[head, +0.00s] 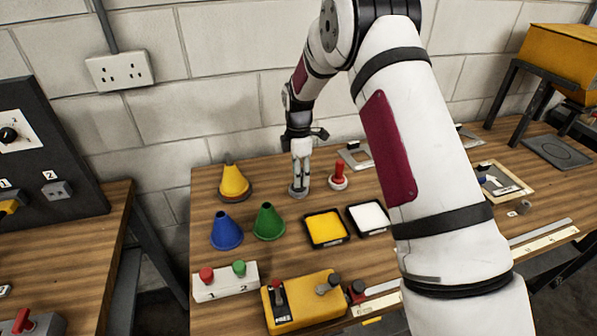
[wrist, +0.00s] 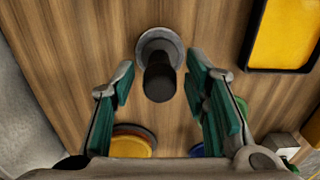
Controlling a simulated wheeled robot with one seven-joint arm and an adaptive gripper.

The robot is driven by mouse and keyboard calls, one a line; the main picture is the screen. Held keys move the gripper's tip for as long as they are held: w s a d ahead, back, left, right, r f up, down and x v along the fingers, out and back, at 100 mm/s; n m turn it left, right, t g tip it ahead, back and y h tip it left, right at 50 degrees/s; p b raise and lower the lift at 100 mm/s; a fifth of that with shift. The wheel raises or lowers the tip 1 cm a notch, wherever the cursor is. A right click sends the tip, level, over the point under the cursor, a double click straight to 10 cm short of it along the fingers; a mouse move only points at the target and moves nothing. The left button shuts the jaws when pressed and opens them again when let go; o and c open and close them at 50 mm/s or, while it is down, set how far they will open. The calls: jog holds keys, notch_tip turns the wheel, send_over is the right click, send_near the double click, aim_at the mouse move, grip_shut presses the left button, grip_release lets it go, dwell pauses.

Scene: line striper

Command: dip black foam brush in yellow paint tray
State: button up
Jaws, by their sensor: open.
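The black foam brush (wrist: 158,78) stands upright on a round grey base (wrist: 150,42) on the wooden bench. In the head view my gripper (head: 300,180) points down over this grey base (head: 298,191) and hides most of the brush. In the wrist view my gripper (wrist: 158,85) is open, with one green-padded finger on each side of the brush and a gap showing on both sides. The yellow paint tray (head: 325,228) is black-rimmed and lies nearer the front, to the right; it also shows at the upper right of the wrist view (wrist: 288,35).
A red-handled piece (head: 339,176) on a pale base stands close right of my gripper. A yellow cone (head: 234,182) is left; blue (head: 226,232) and green (head: 268,222) cones are in front. A white paint tray (head: 369,217) sits beside the yellow one. A block wall is behind.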

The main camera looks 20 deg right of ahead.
jog(key=shift+c, duration=0.6)
grip_shut()
jog(key=shift+r, duration=0.1)
jog(key=shift+r, duration=1.65)
jog(key=shift+s, duration=0.1)
